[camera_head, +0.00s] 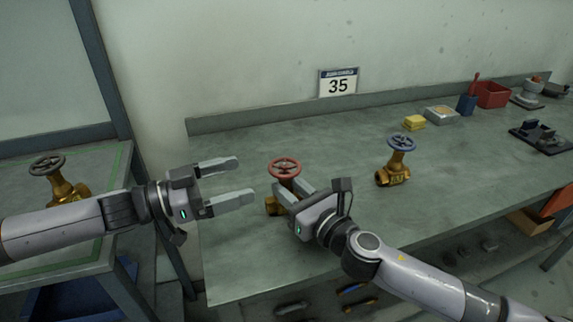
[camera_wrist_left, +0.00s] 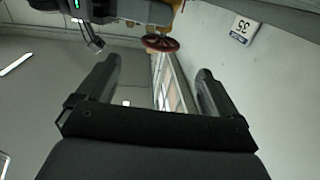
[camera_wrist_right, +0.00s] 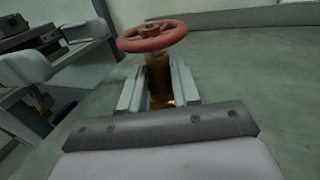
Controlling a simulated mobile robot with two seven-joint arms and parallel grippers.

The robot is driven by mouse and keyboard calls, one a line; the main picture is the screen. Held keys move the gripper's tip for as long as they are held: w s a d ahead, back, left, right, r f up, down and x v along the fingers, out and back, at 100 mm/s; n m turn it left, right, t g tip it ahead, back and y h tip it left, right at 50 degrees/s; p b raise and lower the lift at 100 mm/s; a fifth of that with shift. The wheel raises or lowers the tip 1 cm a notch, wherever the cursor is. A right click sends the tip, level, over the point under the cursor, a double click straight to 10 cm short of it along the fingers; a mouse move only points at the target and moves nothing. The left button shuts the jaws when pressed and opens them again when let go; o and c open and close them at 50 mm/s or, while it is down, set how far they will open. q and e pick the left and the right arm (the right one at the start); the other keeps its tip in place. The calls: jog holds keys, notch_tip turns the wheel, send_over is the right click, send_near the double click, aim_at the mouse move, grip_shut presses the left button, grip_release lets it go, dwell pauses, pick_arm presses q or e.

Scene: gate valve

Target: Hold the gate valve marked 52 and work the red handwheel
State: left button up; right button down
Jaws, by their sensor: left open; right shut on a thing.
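A brass gate valve (camera_head: 271,205) with a red handwheel (camera_head: 284,167) stands upright near the front of the workbench. My right gripper (camera_head: 292,190) is shut on its brass body below the wheel. In the right wrist view the body (camera_wrist_right: 160,78) is between the fingers and the wheel (camera_wrist_right: 152,36) is above them. My left gripper (camera_head: 245,179) is open and empty, to the left of the wheel and apart from it. The left wrist view shows the red wheel (camera_wrist_left: 160,44) beyond the open fingers. I cannot read a number on this valve.
A blue-wheeled valve (camera_head: 395,163) stands to the right on the bench. A dark-wheeled valve (camera_head: 60,183) is on the left table. A wall sign (camera_head: 338,83) reads 35. A yellow block (camera_head: 414,122) and a red bin (camera_head: 491,94) are at the back right.

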aim_at(287, 165)
pick_arm(q)
jog(key=x, duration=1.1)
jog(key=shift+d, duration=0.1)
jog(key=c, duration=1.1)
